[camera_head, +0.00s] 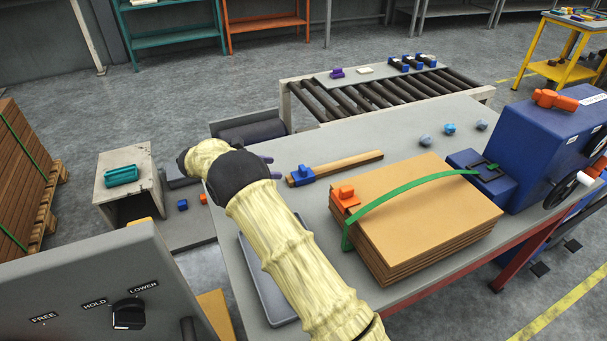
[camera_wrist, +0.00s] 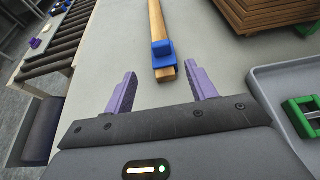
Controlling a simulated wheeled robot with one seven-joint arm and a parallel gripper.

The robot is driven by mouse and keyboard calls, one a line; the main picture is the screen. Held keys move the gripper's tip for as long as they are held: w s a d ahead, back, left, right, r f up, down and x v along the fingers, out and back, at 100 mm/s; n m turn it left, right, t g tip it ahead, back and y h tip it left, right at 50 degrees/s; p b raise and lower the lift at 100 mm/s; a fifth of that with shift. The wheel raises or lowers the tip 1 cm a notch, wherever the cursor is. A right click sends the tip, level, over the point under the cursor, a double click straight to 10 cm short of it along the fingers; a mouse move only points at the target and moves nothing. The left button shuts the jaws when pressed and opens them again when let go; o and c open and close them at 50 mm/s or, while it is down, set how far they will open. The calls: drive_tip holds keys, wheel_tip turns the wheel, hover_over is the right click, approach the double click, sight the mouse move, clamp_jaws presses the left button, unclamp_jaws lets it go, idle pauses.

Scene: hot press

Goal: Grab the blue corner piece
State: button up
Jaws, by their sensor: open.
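A blue corner piece (camera_head: 303,174) sits on the near end of a wooden bar (camera_head: 345,163) lying on the grey table. In the wrist view the blue piece (camera_wrist: 162,54) wraps around the bar (camera_wrist: 158,20), whose end sticks out a little past it. My gripper (camera_head: 272,167) is beside that bar end, to the left of the blue piece. In the wrist view my gripper (camera_wrist: 160,80) is open and empty. Its purple fingers stand apart on either side of the bar's line, with the blue piece ahead of the fingertips.
A stack of brown boards (camera_head: 430,200) with a green strap and an orange corner piece (camera_head: 346,196) stands right of the bar. A grey tray (camera_wrist: 265,85) holds a green part (camera_wrist: 302,114). Small rounded pieces (camera_head: 449,129) lie farther back. A blue machine (camera_head: 550,140) stands right.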

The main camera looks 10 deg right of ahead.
sight(300, 169)
drive_tip(key=x, duration=0.6)
drive_tip(key=shift+d, duration=0.25)
drive_tip(key=shift+d, duration=0.25)
drive_tip(key=shift+p+x, duration=0.5)
drive_tip(key=shift+x, duration=1.6)
drive_tip(key=shift+d+r, duration=0.1)
drive_tip(key=shift+d, duration=0.05)
drive_tip(key=c, duration=0.8)
